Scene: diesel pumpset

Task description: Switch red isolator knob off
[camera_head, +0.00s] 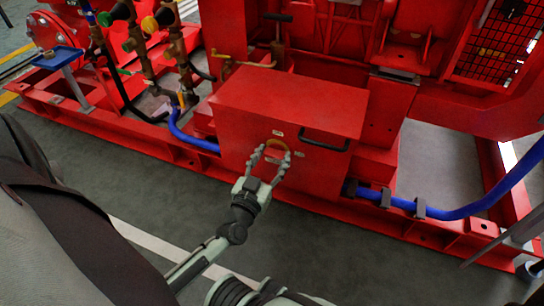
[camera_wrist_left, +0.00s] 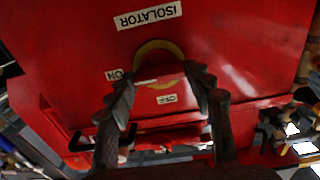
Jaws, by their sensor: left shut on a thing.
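The red isolator knob (camera_wrist_left: 158,80) sits on a yellow round plate (camera_wrist_left: 160,52) on the front face of a red box (camera_head: 240,120). In the head view the yellow plate (camera_head: 278,144) shows between my left fingertips. My left gripper (camera_head: 275,160) reaches up to the box face with its fingers on either side of the knob, shut on it. In the left wrist view its fingers (camera_wrist_left: 160,88) flank the knob and partly hide it. The label ISOLATOR (camera_wrist_left: 148,16), an ON label (camera_wrist_left: 115,75) and an OFF label (camera_wrist_left: 167,99) surround the plate. The knob's exact angle is hard to tell. My right gripper is not in view.
A black handle (camera_head: 324,141) is on the box face right of the knob. Blue hoses (camera_head: 430,210) run along the red base frame (camera_head: 395,222). Valves and pipes (camera_head: 150,50) stand at the upper left. The grey floor (camera_head: 370,270) in front is clear.

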